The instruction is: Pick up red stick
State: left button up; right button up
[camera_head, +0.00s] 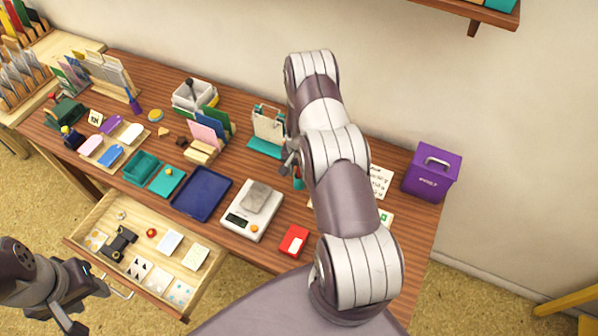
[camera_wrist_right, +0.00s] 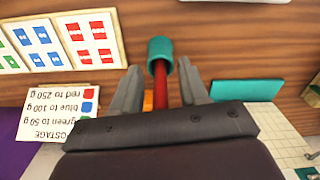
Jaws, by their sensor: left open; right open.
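The red stick (camera_wrist_right: 161,86) shows in the right wrist view as a red shaft with a teal end piece. It lies between the two fingers of my right gripper (camera_wrist_right: 159,80), with gaps on both sides. My right gripper is open, and its palm hides the near part of the stick. In the head view the right gripper (camera_head: 290,160) is partly hidden by my arm, and the stick's teal end (camera_head: 298,184) shows just below it. My left gripper (camera_head: 88,308) is open and empty at the lower left, in front of the open drawer.
A teal-based rack (camera_head: 266,147) stands just left of the right gripper. A white scale (camera_head: 251,212), a blue tray (camera_head: 201,194) and a red box (camera_head: 294,241) are nearby. A postage card (camera_wrist_right: 60,115) lies beside the stick. A purple box (camera_head: 432,174) stands at right.

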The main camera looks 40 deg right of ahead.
jog(key=shift+w+d+f, duration=0.1)
grip_shut()
notch_tip(320, 180, up, 10)
jog(key=shift+f+b, duration=0.2)
jog(key=shift+b, duration=1.05)
jog(key=shift+r, duration=0.25)
